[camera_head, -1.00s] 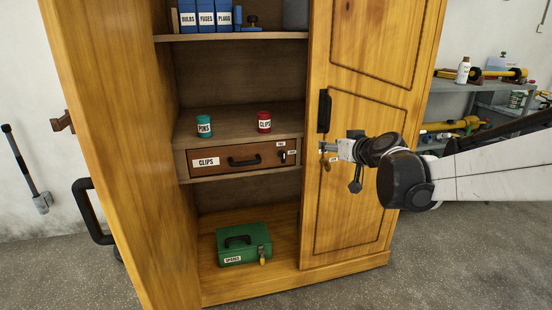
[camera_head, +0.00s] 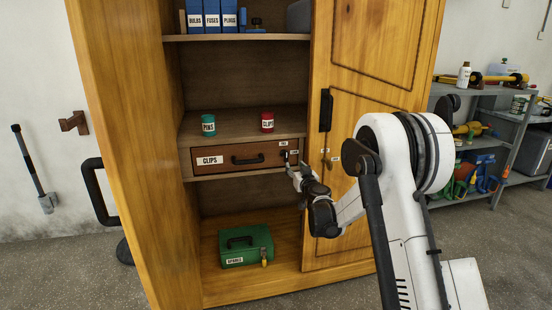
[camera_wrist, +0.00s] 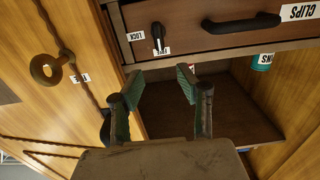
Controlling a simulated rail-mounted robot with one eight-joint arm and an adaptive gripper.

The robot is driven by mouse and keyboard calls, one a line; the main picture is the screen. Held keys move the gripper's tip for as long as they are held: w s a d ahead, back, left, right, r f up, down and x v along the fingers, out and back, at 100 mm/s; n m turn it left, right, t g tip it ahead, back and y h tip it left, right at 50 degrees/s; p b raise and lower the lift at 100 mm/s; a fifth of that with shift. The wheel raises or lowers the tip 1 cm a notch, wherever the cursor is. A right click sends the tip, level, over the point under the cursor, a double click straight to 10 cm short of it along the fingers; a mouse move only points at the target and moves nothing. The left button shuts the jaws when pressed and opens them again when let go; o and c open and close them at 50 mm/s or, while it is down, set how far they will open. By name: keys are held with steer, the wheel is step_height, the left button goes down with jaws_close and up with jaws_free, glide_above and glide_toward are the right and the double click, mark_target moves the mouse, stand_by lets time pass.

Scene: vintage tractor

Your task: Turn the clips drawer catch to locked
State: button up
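The clips drawer (camera_head: 222,168) is shut in the cabinet's middle, its CLIPS label at left and a black handle in the centre. Its catch (camera_wrist: 158,36), a small dark knob, is at the drawer's right end. In the wrist view, upside down, its light mark points to the FREE label (camera_wrist: 162,50), and the LOCK label (camera_wrist: 136,35) is beside it. In the head view the catch (camera_head: 285,156) is small, just above my gripper (camera_head: 292,170). In the wrist view my gripper (camera_wrist: 160,80) is open and empty, fingertips just short of the catch, apart from it.
The right cabinet door (camera_head: 350,200) is closed beside the drawer; a ring-shaped key or pull (camera_wrist: 48,68) projects from it. A teal PINS jar (camera_head: 208,125) and a red CLIPS jar (camera_head: 267,122) stand above the drawer. A green case (camera_head: 247,244) sits below.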

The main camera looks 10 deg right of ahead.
mark_target(287, 155)
steer(key=w+b, duration=0.1)
steer(key=w, duration=0.3)
steer(key=w+a+b, duration=0.1)
steer(key=w, duration=0.9)
steer(key=shift+a+f+b, duration=0.2)
steer(key=shift+a+b, duration=0.05)
steer(key=shift+b, duration=0.15)
jaws_close()
